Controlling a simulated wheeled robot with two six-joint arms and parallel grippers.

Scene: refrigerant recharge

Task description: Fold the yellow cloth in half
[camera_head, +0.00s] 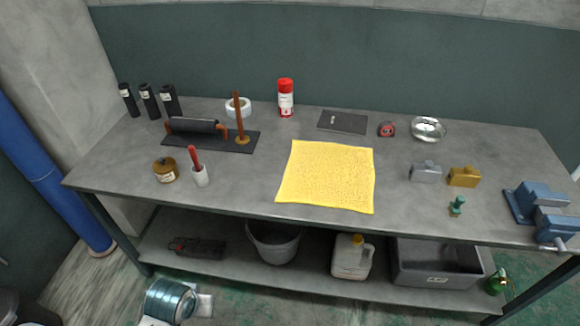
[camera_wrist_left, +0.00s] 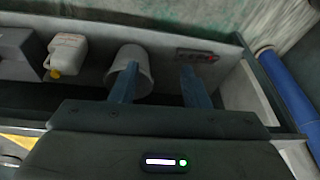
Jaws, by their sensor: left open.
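The yellow cloth (camera_head: 326,176) lies flat and spread out on the grey workbench, near the middle of its front edge, in the head view. It is a rough square with a textured surface, and no fold shows. A small yellow strip that looks like the cloth shows at the lower left of the left wrist view (camera_wrist_left: 18,141). My left gripper (camera_wrist_left: 159,68) is open and empty in the left wrist view, its two fingers apart in front of the lower shelf. It is apart from the cloth. Neither gripper shows in the head view.
Metal blocks (camera_head: 425,172) and a blue vise (camera_head: 540,205) are to the right. A red-capped can (camera_head: 286,98) stands behind. Bare bench surrounds the cloth.

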